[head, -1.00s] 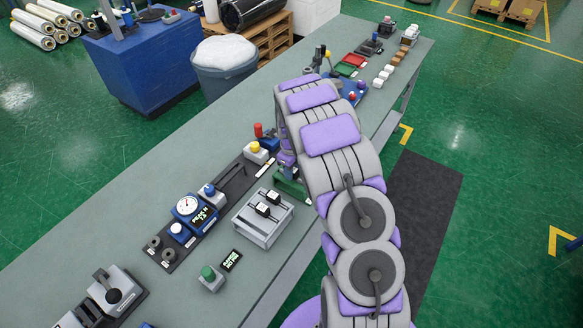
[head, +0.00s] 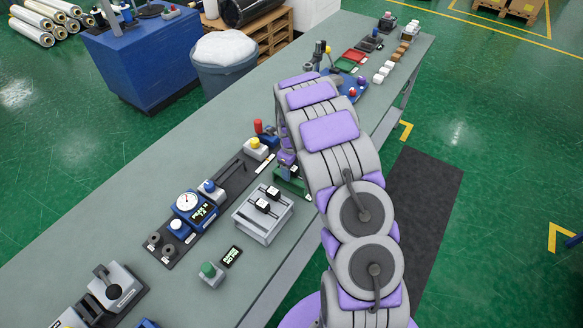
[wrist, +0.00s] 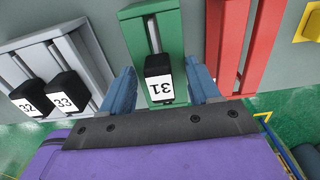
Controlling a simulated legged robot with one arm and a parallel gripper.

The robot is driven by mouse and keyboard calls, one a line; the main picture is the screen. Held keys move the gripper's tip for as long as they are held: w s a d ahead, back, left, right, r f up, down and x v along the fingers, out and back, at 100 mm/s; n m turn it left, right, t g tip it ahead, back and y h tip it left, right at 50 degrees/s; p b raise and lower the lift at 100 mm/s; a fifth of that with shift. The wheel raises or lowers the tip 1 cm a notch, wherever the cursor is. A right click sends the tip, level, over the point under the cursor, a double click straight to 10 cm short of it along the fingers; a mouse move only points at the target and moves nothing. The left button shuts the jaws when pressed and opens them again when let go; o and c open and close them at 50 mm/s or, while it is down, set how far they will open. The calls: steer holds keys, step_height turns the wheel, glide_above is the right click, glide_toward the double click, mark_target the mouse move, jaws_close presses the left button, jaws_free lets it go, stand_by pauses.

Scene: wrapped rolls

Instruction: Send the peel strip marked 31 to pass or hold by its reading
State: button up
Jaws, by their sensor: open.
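In the head view the green tray (head: 290,182) is partly hidden by my arm. A blue tester with a dial (head: 187,202) and a lit display stands left of it; its reading is too small to tell.
A grey tray (wrist: 78,50) holds strips 32 (wrist: 30,98) and 33 (wrist: 66,93), left of the green one. A red slotted tray (wrist: 226,55) stands close on the right. A green button box (head: 211,273) and small display (head: 232,256) sit near the bench's front edge.

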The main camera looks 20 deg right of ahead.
steer(key=shift+r, duration=0.15)
step_height(320, 180, up, 17)
steer(key=p, duration=0.1)
stand_by(0.4)
